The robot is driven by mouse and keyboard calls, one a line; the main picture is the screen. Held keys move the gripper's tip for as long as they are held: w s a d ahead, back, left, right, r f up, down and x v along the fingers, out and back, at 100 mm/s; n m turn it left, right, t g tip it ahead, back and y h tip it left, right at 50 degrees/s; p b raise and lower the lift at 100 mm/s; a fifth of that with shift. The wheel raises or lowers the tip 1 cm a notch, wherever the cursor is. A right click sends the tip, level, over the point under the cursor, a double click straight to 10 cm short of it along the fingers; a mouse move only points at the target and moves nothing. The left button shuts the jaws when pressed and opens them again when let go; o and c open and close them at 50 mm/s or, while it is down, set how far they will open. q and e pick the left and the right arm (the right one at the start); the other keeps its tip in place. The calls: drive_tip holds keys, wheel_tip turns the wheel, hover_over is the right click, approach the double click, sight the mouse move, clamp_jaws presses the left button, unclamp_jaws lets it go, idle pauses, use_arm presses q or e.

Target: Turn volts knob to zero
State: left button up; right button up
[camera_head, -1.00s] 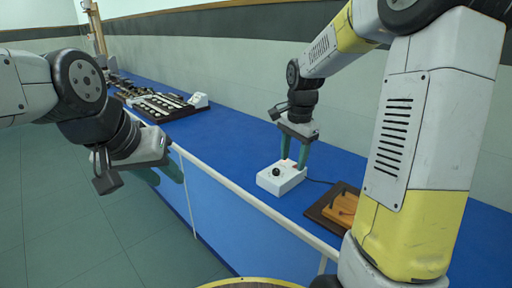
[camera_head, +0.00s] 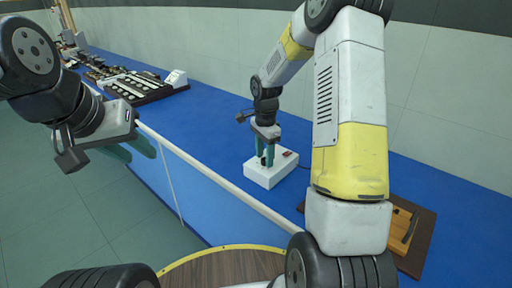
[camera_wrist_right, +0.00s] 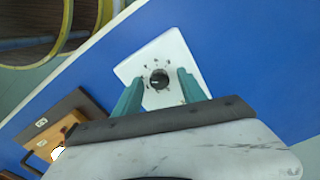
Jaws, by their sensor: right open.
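The volts knob is a dark round knob (camera_wrist_right: 159,79) on top of a white box (camera_head: 277,175), with small marks around it in the right wrist view. My right gripper (camera_head: 265,156) points down over the box, its teal fingers on either side of the knob. In the right wrist view the right gripper (camera_wrist_right: 160,92) is open, with a gap between each finger and the knob. Contact with the box top cannot be told. My left gripper (camera_head: 131,150) hangs at the left, away from the box, its fingers apart and empty.
The box stands on a blue bench (camera_head: 215,128) with a pale front rail (camera_head: 186,180). A wooden block on a dark board (camera_head: 408,240) lies to the right, partly behind my right arm. A black tray of small parts (camera_head: 140,86) is farther back left.

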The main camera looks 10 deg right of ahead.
drive_tip(key=shift+f, duration=0.3)
clamp_jaws()
